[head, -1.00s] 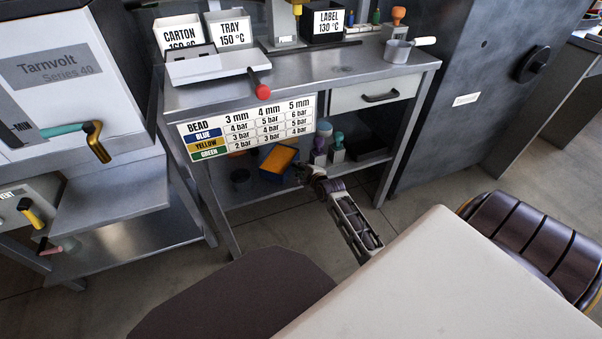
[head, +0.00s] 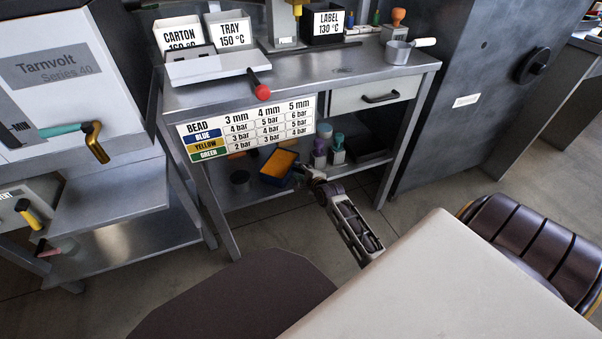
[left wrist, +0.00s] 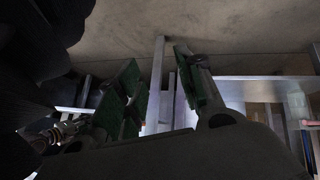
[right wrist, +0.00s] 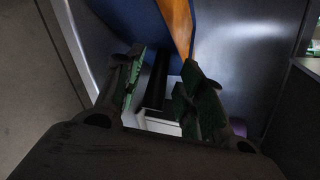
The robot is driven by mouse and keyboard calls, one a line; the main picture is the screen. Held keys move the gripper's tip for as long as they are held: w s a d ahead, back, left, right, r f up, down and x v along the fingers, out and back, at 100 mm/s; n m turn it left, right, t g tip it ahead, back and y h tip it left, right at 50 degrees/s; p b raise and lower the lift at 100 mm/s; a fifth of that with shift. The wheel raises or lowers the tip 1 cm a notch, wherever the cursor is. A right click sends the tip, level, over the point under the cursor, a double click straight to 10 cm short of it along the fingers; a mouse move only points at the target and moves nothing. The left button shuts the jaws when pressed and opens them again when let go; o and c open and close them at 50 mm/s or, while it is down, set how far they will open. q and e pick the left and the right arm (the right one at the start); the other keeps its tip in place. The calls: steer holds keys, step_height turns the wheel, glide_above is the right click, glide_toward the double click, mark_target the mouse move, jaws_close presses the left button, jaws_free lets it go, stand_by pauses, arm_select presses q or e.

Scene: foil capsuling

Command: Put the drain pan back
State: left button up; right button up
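The drain pan (head: 292,179), blue outside with an orange-yellow inside, is on or just above the lower shelf of the steel bench. In the right wrist view its blue wall and orange part (right wrist: 140,20) show beyond my fingertips. My right gripper (right wrist: 162,65) is open, with a clear gap between its green-padded fingers. In the head view my right gripper (head: 304,171) is just right of the pan; I cannot tell whether they touch. My left gripper (left wrist: 154,62) is open and empty in its wrist view, and out of the head view.
A pressure chart (head: 250,127) hangs above the shelf opening. A bench leg (head: 222,225) bounds it at left.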

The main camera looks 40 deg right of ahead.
arm_select(q)
steer(key=shift+s+f, duration=0.1)
steer(key=shift+s, duration=0.15)
